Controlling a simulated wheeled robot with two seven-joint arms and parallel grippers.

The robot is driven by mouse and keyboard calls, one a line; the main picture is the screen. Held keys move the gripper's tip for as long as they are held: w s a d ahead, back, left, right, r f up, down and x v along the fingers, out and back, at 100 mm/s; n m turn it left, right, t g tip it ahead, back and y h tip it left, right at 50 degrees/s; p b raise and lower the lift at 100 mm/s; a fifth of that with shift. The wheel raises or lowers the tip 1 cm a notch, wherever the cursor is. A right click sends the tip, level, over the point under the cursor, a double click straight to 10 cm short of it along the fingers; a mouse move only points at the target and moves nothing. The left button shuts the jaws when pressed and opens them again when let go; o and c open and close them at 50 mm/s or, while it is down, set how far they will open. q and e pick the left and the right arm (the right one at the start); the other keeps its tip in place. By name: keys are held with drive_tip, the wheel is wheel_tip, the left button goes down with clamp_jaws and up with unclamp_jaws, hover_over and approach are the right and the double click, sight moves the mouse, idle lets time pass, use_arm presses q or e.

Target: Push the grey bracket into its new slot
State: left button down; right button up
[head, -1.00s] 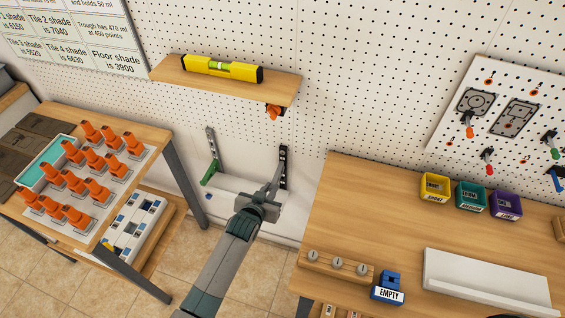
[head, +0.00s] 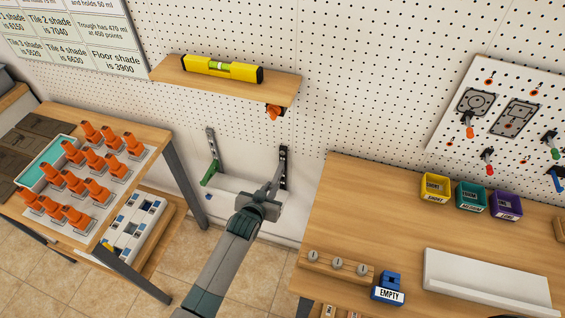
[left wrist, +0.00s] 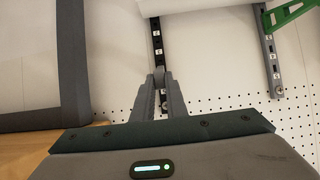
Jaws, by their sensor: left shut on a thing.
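My left gripper (head: 277,180) reaches the dark slotted rail (head: 283,157) on the wall, the right one of two upright rails. In the left wrist view its fingers (left wrist: 159,85) come together on a small grey piece, the grey bracket (left wrist: 159,72), right against the dark rail (left wrist: 156,35). The fingers hide most of the bracket, so I cannot tell whether it sits in a slot. A green bracket (head: 210,173) is on the left rail (head: 211,142); it also shows in the left wrist view (left wrist: 290,14). My right gripper is not in view.
A wooden shelf (head: 180,85) with a yellow spirit level (head: 222,70) is above the rails. An orange clamp (head: 274,112) hangs under it. A workbench (head: 370,205) is close on the right, a table with orange pieces (head: 155,137) on the left. A white ledge runs below the rails.

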use_arm(q)
drive_tip(key=c, duration=1.7)
unclamp_jaws()
drive_tip(key=shift+s, duration=0.1)
drive_tip(key=shift+v, duration=0.9)
drive_tip(key=b+v, duration=0.2)
drive_tip(key=v, duration=1.3)
drive_tip(key=shift+s+r+b, duration=0.1)
drive_tip(key=shift+s+b, duration=0.05)
drive_tip(key=shift+b, duration=0.2)
